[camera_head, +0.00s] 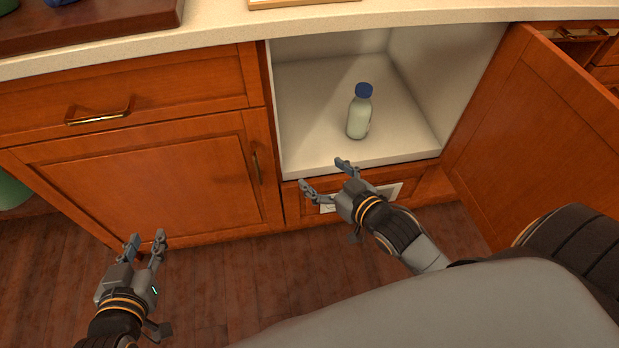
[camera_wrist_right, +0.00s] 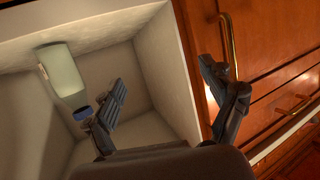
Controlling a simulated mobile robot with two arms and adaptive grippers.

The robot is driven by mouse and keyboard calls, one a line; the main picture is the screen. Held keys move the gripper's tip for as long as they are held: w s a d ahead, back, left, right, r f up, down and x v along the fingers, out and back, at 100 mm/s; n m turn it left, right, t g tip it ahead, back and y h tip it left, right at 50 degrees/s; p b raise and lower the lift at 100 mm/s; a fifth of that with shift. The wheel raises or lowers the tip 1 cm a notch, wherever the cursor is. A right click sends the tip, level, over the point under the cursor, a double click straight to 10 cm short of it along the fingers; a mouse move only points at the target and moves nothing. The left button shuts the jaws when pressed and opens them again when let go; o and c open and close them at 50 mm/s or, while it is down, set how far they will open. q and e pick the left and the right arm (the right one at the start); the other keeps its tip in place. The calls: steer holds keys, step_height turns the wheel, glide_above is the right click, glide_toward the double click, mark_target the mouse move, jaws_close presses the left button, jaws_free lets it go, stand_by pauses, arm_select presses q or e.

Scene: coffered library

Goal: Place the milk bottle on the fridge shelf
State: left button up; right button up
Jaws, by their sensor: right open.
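The milk bottle (camera_head: 359,117), pale with a blue cap, stands upright on the white floor of the open fridge compartment (camera_head: 302,94). In the right wrist view the bottle (camera_wrist_right: 64,76) appears upside down at the left, its cap near one finger. My right gripper (camera_head: 324,175) is open and empty, in front of the compartment's front edge and apart from the bottle. Its spread fingers also show in the right wrist view (camera_wrist_right: 168,95). My left gripper (camera_head: 147,239) is open and empty, low at the left in front of the closed cabinet.
The open door (camera_head: 540,125) swings out on the right of the compartment. A pale countertop (camera_head: 215,38) runs above it, with a dark wooden tray (camera_head: 100,22) at the left. Closed cabinets with brass handles are on the left. The shelf around the bottle is clear.

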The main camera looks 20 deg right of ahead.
steer(key=s+a+r+g, duration=0.1)
steer(key=s+a+r, duration=0.3)
steer(key=a+r, duration=0.2)
steer(key=shift+s+r+g, duration=0.15)
steer(key=shift+g, duration=0.15)
steer(key=shift+c, duration=0.2)
